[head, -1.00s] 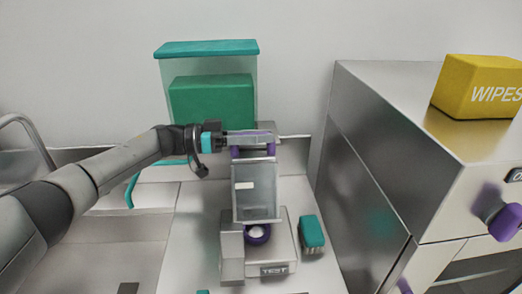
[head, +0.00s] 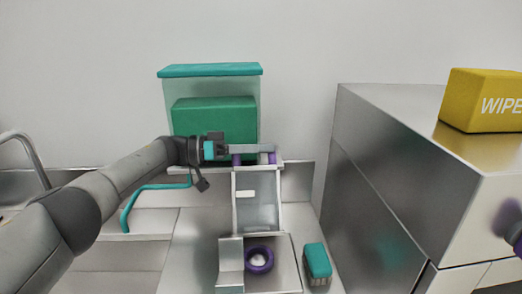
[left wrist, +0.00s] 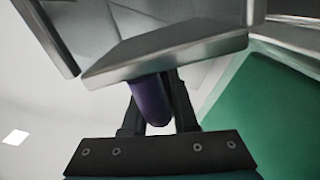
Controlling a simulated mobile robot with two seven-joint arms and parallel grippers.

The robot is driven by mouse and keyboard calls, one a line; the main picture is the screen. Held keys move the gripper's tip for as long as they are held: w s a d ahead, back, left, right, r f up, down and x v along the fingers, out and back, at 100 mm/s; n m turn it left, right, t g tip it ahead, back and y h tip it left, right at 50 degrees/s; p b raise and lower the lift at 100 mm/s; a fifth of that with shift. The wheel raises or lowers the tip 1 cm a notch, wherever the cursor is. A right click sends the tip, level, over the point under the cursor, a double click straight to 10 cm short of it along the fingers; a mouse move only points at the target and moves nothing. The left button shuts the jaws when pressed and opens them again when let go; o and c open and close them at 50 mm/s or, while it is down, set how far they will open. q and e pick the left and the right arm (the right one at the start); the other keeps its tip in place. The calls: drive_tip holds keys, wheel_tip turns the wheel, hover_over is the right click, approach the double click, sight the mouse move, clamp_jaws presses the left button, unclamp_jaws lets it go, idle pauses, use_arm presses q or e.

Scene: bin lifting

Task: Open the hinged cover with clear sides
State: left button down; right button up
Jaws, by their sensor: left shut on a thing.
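The hinged cover (head: 258,205) has clear sides and a grey frame. It stands raised at the back of a grey box (head: 285,265), whose open top shows a purple ring (head: 260,259) inside. My left gripper (head: 254,150) is at the cover's upper edge, beside its purple handle (head: 271,158). In the left wrist view, the two dark fingers (left wrist: 155,105) are shut around the purple handle (left wrist: 150,98), below a grey edge of the cover (left wrist: 165,52).
A teal-lidded clear bin (head: 210,71) holding a green block (head: 215,117) stands behind the cover. A teal brush (head: 317,261) lies right of the box. A steel cabinet (head: 375,190) bounds the right, with a yellow wipes box (head: 482,100) on top.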

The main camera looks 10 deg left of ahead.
use_arm(q)
drive_tip(key=c, duration=0.7)
unclamp_jaws()
drive_tip(key=shift+c, duration=0.2)
drive_tip(key=shift+a, duration=0.2)
drive_tip(key=s+a+b, duration=0.3)
drive_tip(key=a+b, duration=0.1)
drive_tip(key=a, duration=1)
drive_tip(key=shift+a, duration=0.3)
